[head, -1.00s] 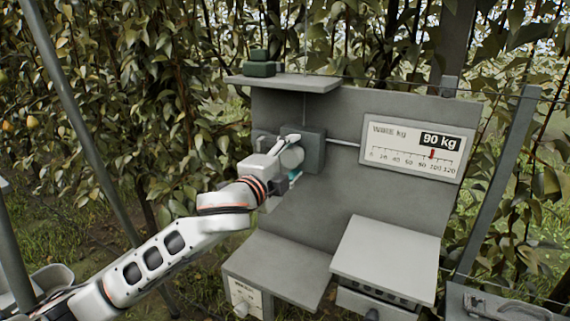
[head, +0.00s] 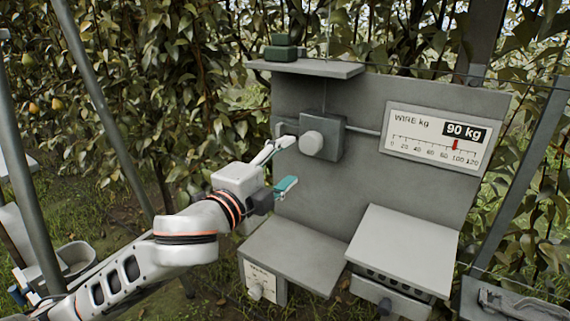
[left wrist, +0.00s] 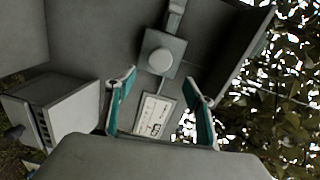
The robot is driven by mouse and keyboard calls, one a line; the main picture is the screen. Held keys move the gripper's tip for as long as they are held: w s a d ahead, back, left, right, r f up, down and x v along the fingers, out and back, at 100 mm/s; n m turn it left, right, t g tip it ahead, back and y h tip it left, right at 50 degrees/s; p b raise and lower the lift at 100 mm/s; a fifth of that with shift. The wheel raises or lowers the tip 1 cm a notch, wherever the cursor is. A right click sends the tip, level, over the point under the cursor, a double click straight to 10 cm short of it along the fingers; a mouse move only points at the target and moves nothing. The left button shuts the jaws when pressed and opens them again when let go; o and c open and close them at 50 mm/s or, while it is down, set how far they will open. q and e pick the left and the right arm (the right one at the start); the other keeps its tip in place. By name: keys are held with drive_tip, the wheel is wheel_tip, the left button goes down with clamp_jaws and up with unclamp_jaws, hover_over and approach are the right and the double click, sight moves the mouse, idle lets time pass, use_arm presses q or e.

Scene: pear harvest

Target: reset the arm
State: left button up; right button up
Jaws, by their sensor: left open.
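My left gripper (head: 287,167) is open and empty in the head view, to the left of the grey box with a round pale knob (head: 312,142) on the upright panel. It is apart from the knob. In the left wrist view its two teal-padded fingers (left wrist: 160,100) stand wide apart with nothing between them. The knob (left wrist: 160,61) shows beyond the fingertips there, on its square box. My right gripper is not in view.
The gauge board (head: 438,138) reads 90 kg. A green weight-like block (head: 281,50) sits on the top shelf (head: 305,68). Two grey-topped boxes, one left (head: 290,250) and one right (head: 400,245), stand below the panel. Slanted posts (head: 100,105) and leafy trees surround the stand.

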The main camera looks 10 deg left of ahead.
use_arm(q)
drive_tip(key=s+a+f+n+g+y, duration=0.2)
drive_tip(key=f+n, duration=0.7)
drive_tip(key=f, duration=1.9)
drive_tip(key=s+a+f+n+g+y, duration=0.1)
drive_tip(key=s+a+f+n, duration=0.3)
drive_tip(key=s+f, duration=0.7)
drive_tip(key=s+a+f+n+g, duration=0.3)
drive_tip(key=s+a+f, duration=0.1)
drive_tip(key=s+f, duration=0.7)
wheel_tip(320, 180, down, 3)
drive_tip(key=shift+s+a+n+y, duration=0.15)
drive_tip(key=shift+a+n+y, duration=0.1)
drive_tip(key=shift+n+y, duration=0.15)
